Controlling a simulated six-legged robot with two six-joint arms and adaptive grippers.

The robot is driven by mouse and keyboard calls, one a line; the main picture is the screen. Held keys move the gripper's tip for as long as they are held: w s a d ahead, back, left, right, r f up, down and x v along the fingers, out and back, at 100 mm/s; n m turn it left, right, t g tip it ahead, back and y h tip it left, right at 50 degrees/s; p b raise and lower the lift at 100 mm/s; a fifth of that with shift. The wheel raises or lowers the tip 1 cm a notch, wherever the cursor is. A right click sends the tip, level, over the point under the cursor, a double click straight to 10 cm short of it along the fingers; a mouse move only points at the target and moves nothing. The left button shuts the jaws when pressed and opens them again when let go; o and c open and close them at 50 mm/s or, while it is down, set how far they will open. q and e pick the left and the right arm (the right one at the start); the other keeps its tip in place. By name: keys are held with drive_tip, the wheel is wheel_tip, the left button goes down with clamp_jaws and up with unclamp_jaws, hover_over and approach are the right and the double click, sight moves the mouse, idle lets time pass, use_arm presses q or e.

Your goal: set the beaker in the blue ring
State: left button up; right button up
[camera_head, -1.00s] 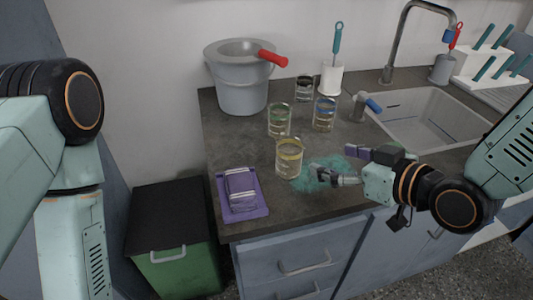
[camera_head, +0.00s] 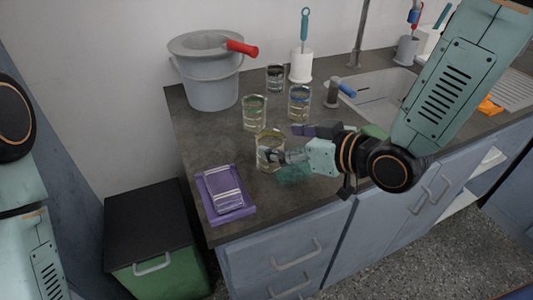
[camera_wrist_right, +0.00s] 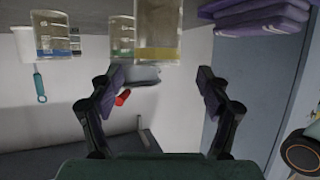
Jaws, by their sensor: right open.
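A clear beaker with a yellow band (camera_head: 268,139) stands upright near the front of the counter; it also shows at the top middle of the right wrist view (camera_wrist_right: 158,32). Behind it are a green-banded beaker (camera_head: 254,112), a blue-banded beaker (camera_head: 299,103) and a dark-banded beaker (camera_head: 275,77). I cannot make out a separate blue ring. My right gripper (camera_head: 284,143) is open at the yellow-banded beaker, one finger overlapping its lower part in the head view. In the right wrist view, nothing is between the fingertips (camera_wrist_right: 160,84). My left gripper is not in view.
A teal patch (camera_head: 295,176) lies below my right gripper. A grey bucket (camera_head: 211,86) with a red-handled pan stands behind left; the sink (camera_head: 385,97) is at right.

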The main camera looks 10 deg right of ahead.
sight(262, 139)
drive_tip(key=shift+w+f+b, duration=0.35)
drive_tip(key=shift+w+f, duration=0.35)
drive_tip(key=shift+f, duration=0.1)
drive_tip(key=x, duration=0.3)
drive_tip(key=shift+a+b, duration=0.4)
drive_tip(key=shift+a, duration=0.05)
drive_tip(key=shift+d, duration=0.3)
drive_tip(key=shift+a+r, duration=0.1)
drive_tip(key=shift+a, duration=0.15)
drive_tip(key=c, duration=0.5)
drive_tip(key=shift+d, duration=0.2)
drive_tip(key=c, duration=0.4)
drive_tip(key=shift+a, duration=0.15)
drive_tip(key=c, duration=0.4)
